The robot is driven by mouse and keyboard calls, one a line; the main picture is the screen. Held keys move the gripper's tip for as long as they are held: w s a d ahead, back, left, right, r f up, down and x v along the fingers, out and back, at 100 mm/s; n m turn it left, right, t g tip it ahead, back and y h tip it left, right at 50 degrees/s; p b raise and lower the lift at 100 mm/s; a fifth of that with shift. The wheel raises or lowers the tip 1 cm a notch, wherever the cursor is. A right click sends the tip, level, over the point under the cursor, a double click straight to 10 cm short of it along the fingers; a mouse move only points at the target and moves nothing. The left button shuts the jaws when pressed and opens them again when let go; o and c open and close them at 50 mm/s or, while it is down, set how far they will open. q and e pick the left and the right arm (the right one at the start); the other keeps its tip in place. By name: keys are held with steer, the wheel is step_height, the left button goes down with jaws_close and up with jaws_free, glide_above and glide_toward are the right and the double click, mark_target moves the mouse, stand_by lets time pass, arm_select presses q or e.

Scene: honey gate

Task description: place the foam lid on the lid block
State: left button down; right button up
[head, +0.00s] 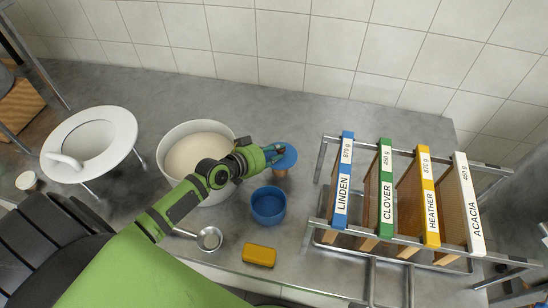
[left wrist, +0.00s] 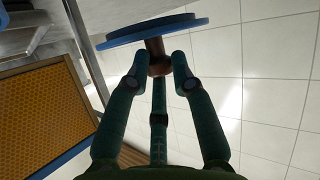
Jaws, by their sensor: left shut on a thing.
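The foam lid is a flat blue disc (head: 287,158) with a brown knob. In the left wrist view the blue disc (left wrist: 150,32) lies just past my fingertips and its brown knob (left wrist: 157,50) is between them. My left gripper (head: 272,153) is shut on the knob; it also shows in the left wrist view (left wrist: 158,66). A small brown block (head: 280,173), which looks like the lid block, shows just under the disc's near edge. The disc hides most of it, and I cannot tell whether they touch. My right gripper is not in view.
A large white tub (head: 177,137) with pale contents stands under my left arm. A blue bowl (head: 268,206), a yellow block (head: 259,255) and a metal strainer (head: 209,239) are nearer. A metal rack (head: 320,160) with several labelled frames stands right. The counter behind the lid is clear.

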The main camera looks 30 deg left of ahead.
arm_select(q)
step_height(320, 180, down, 3)
steer(key=shift+r+b, duration=0.15)
steer(key=shift+b, duration=0.15)
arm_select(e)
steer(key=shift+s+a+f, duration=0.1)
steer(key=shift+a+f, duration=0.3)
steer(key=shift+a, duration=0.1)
arm_select(q)
steer(key=shift+f+b, duration=0.6)
steer(key=shift+f, duration=0.15)
steer(key=c, duration=1.1)
jaws_free()
steer(key=shift+o, duration=0.2)
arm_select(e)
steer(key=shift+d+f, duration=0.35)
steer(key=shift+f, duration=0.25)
arm_select(q)
steer(key=shift+r, duration=0.15)
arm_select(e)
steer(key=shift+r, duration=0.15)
